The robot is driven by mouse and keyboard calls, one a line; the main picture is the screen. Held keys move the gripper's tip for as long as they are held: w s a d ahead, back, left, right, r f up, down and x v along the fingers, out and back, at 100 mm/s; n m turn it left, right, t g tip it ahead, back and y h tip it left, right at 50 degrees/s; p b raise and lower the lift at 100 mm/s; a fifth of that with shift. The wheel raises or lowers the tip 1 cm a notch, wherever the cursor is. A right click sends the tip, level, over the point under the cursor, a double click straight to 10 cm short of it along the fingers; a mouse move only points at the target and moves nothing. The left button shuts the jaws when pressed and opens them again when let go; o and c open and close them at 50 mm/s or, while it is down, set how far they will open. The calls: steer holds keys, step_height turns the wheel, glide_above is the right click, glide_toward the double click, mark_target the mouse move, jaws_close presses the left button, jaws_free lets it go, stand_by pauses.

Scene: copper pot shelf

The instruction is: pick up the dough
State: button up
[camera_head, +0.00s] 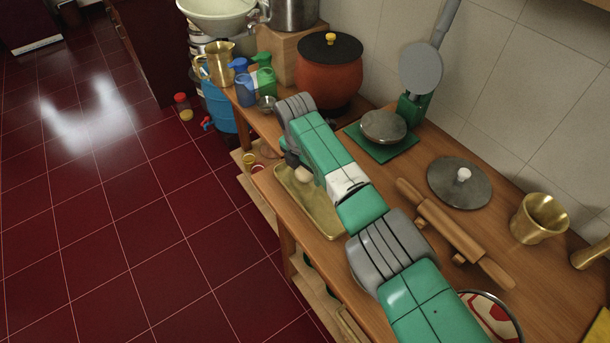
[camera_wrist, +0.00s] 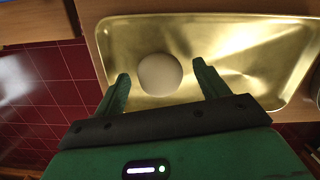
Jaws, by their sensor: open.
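The dough is a pale round ball (camera_wrist: 160,74) lying in a shallow brass tray (camera_wrist: 275,97) on the wooden counter. In the wrist view my gripper (camera_wrist: 160,82) is open, with one green finger on each side of the dough. The fingers look apart from the dough, and their height above the tray is hard to tell. In the head view the dough (camera_head: 304,174) shows as a small pale patch beside my arm's end, at the far end of the tray (camera_head: 318,218). My arm hides most of my gripper there.
A lidded clay pot (camera_head: 328,78) and a press with a green base (camera_head: 382,140) stand behind my arm. A rolling pin (camera_head: 455,232), a round lid (camera_head: 458,183) and a brass mortar (camera_head: 538,217) lie to the right. The counter's front edge runs close beside the tray.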

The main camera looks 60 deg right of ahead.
steer(key=c, duration=1)
steer(key=shift+r, duration=0.1)
steer(key=shift+c, duration=0.2)
